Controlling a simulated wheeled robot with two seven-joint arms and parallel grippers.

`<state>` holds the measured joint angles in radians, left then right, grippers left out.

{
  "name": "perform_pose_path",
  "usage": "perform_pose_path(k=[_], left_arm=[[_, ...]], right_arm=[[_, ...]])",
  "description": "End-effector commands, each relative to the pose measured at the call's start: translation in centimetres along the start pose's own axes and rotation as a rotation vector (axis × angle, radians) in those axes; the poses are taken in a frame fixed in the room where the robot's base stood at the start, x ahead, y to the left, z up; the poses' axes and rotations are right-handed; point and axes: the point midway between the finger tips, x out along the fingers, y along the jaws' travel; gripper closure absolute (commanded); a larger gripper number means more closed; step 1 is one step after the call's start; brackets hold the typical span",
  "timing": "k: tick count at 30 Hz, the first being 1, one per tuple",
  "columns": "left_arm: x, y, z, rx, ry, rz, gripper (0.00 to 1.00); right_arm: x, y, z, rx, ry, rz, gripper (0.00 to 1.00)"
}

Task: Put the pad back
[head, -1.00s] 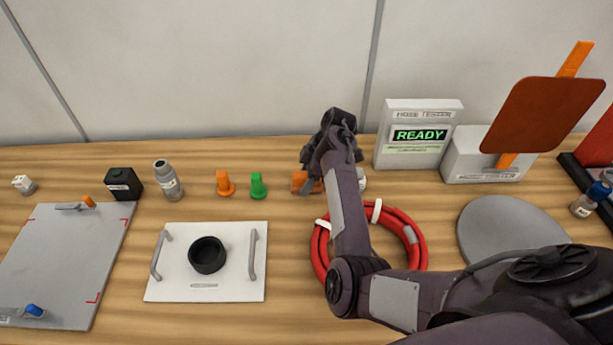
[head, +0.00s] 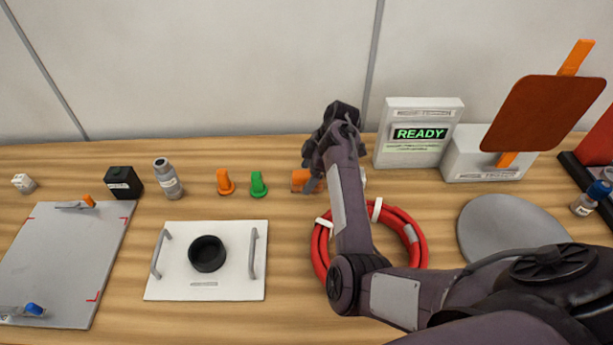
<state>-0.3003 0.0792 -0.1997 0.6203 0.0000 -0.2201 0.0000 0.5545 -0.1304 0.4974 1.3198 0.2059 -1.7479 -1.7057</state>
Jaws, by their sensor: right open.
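No part is plainly labelled as the pad. A brown-red square panel (head: 543,117) stands tilted on an orange bar (head: 575,58) at the right, above a white box (head: 487,155). A flat grey round disc (head: 512,233) lies on the table in front of that box. My right gripper (head: 312,183) is open, low over the table beside a small orange block (head: 299,180). The gripper and forearm hide part of the block and most of a whitish object behind it. I cannot tell whether the fingers touch the block. My left gripper is out of view.
A red hose coil (head: 419,250) lies under my right forearm. A white plate with two handles (head: 232,285), a grey board (head: 62,262), orange (head: 225,183) and green (head: 258,185) pegs, a bottle (head: 168,180) and a black box (head: 123,183) stand left. The READY unit (head: 419,155) stands behind.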

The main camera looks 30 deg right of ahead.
Motion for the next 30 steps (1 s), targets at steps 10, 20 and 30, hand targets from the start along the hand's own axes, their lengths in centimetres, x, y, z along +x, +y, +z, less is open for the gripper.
perform_pose_path(k=[10, 20, 30], left_arm=[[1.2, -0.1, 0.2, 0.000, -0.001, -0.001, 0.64], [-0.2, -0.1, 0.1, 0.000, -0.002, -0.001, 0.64], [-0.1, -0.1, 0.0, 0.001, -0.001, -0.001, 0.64]], right_arm=[[-7.4, 0.1, 0.1, -0.001, -0.001, 0.006, 0.24], [-10.7, 0.0, 0.0, 0.001, -0.001, 0.000, 0.24], [-10.7, 0.0, 0.0, 0.000, -0.001, 0.000, 0.24]])
